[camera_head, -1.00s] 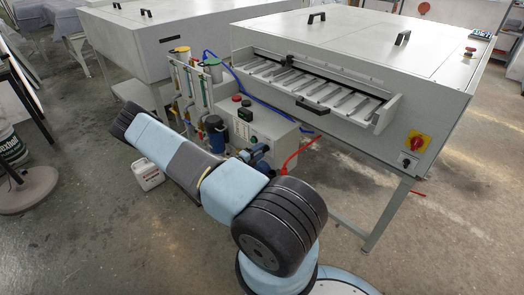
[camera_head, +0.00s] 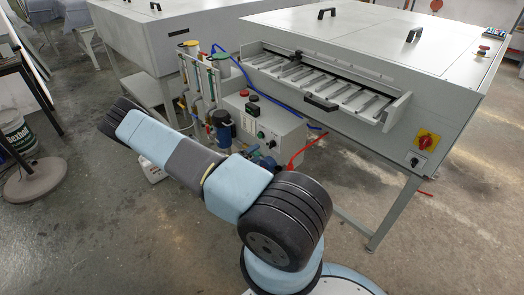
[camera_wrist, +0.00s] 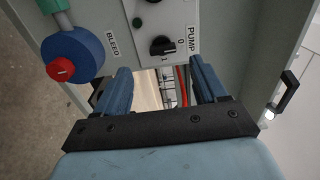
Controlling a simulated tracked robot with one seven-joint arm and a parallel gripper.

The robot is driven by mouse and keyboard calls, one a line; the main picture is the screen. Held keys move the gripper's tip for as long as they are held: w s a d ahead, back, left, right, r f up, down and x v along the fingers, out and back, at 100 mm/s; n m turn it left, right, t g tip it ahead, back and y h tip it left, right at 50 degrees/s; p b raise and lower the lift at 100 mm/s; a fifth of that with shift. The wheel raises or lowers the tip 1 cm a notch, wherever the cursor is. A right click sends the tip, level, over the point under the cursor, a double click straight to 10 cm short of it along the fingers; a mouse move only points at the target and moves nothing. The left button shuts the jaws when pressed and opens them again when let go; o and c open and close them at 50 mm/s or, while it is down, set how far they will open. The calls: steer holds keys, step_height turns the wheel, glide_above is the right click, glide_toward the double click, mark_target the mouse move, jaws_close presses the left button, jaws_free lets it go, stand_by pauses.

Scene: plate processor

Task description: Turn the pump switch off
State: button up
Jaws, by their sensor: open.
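The pump switch (camera_wrist: 163,46) is a black rotary knob on a light grey panel, with the label PUMP and the marks 0 and 1 beside it. I cannot tell for sure which mark it points at. In the head view the switch (camera_head: 261,134) is small, on the front of the grey control box (camera_head: 284,131). My gripper (camera_wrist: 158,74) is open and empty in the wrist view. Its two blue fingers point at the panel, with the knob ahead between their lines and apart from them. In the head view I cannot make out my gripper clearly.
A blue round part with a red cap (camera_wrist: 60,69) sits left of the panel, by the label BLEED. A black handle (camera_wrist: 288,88) is at the right. Blue and red hoses (camera_head: 297,150) run near the box. The processor (camera_head: 400,80) stands behind, with a red-yellow switch (camera_head: 427,140).

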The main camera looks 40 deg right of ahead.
steer(key=a, duration=0.6)
steer(key=shift+s+a, duration=0.2)
steer(key=shift+s, duration=0.05)
steer(key=s+a+r+m+g+y, duration=0.15)
steer(key=a+r+m+y, duration=0.25)
steer(key=r+m, duration=0.55)
steer(key=s+a+r+m+g+y, duration=0.15)
steer(key=a+r+m+y, duration=0.35)
steer(key=r, duration=0.8)
steer(key=s+a+r+m+g+y, duration=0.1)
steer(key=s+a+r+m+y, duration=0.15)
steer(key=r+m, duration=0.75)
steer(key=s+a+r+m+t+y, duration=0.3)
steer(key=s+a+r+m, duration=0.3)
steer(key=s+r, duration=0.4)
steer(key=s+a+r+m+t+y, duration=0.3)
steer(key=s+a+r+m+t, duration=0.2)
steer(key=s+r, duration=0.5)
step_height(320, 180, up, 2)
steer(key=shift+a+m, duration=0.4)
steer(key=shift+m, duration=0.35)
